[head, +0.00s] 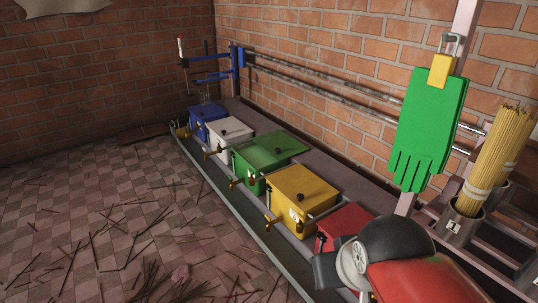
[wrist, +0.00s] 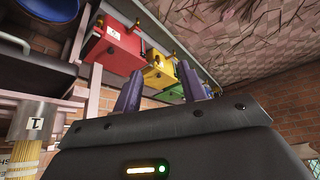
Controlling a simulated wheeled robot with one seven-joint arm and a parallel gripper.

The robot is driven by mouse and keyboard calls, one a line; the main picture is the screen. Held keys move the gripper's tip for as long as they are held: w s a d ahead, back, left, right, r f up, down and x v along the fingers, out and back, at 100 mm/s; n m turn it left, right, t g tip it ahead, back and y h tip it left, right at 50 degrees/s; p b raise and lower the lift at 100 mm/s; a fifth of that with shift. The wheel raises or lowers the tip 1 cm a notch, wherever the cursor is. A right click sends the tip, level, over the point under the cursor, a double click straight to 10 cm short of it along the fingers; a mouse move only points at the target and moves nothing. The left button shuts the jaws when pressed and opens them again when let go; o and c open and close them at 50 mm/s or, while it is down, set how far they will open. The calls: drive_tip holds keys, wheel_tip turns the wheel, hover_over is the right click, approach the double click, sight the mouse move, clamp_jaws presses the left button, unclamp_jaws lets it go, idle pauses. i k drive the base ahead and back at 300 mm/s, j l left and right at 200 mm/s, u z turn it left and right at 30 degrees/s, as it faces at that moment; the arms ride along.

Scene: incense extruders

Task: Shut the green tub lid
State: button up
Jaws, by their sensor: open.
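The green tub (head: 250,179) stands in the row of coloured tubs along the brick wall, between the white and yellow tubs. Its green lid (head: 286,146) with a dark knob looks shifted back toward the wall, overhanging the tub's rear edge. A darker strip shows at the tub's front; I cannot tell how wide the gap is. In the wrist view my gripper (wrist: 160,90) is open and empty, its two purple fingers apart. The green tub shows small beyond the fingers (wrist: 173,95), partly hidden. My fingertips are not visible in the head view.
The yellow tub (head: 298,192) and red tub (head: 345,220) stand nearer, the white tub (head: 222,136) and blue tub (head: 206,117) farther. Brass taps project from the fronts. Tiled floor with scattered sticks lies left.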

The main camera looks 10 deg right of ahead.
sight(279, 143)
drive_tip(key=i+z, duration=0.1)
drive_tip(key=i, duration=0.25)
drive_tip(key=i+j+z, duration=0.1)
drive_tip(key=i, duration=0.3)
drive_tip(key=i+j+z, duration=0.1)
drive_tip(key=i+j, duration=0.15)
drive_tip(key=i+j+z, duration=0.1)
drive_tip(key=i+j, duration=0.15)
drive_tip(key=i+j+z, duration=0.1)
drive_tip(key=i+j, duration=0.15)
drive_tip(key=j, duration=0.2)
drive_tip(key=i+j+z, duration=0.1)
drive_tip(key=j, duration=0.25)
drive_tip(key=i+j+z, duration=0.1)
drive_tip(key=i+j, duration=0.2)
drive_tip(key=i+j+z, duration=0.1)
drive_tip(key=j, duration=0.4)
drive_tip(key=i+j+z, duration=0.15)
drive_tip(key=i+j, duration=0.15)
drive_tip(key=j, duration=0.1)
